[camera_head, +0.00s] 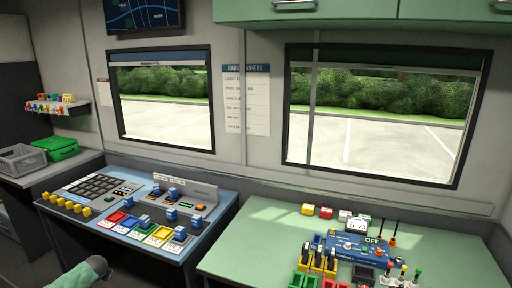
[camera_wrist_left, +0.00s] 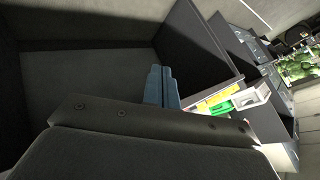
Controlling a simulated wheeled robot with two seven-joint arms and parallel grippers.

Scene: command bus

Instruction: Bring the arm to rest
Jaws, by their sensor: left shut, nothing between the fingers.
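My left gripper (camera_wrist_left: 162,88) shows in the left wrist view as two blue-grey fingers held together with nothing between them. It is in front of a dark floor and the grey side of a cabinet (camera_wrist_left: 195,50), and it appears apart from both. In the head view a rounded grey-green part of my own arm shows at the bottom left edge, in front of the blue console (camera_head: 215,232). The left fingers do not show in the head view. My right gripper is in neither view.
A green desk (camera_head: 240,255) with a blue control box (camera_head: 345,250) stands at the right. A grey crate (camera_head: 22,160) and a green case (camera_head: 57,147) sit on the far left counter. Small yellow, green and white items (camera_wrist_left: 222,107) appear beyond the fingers in the wrist view.

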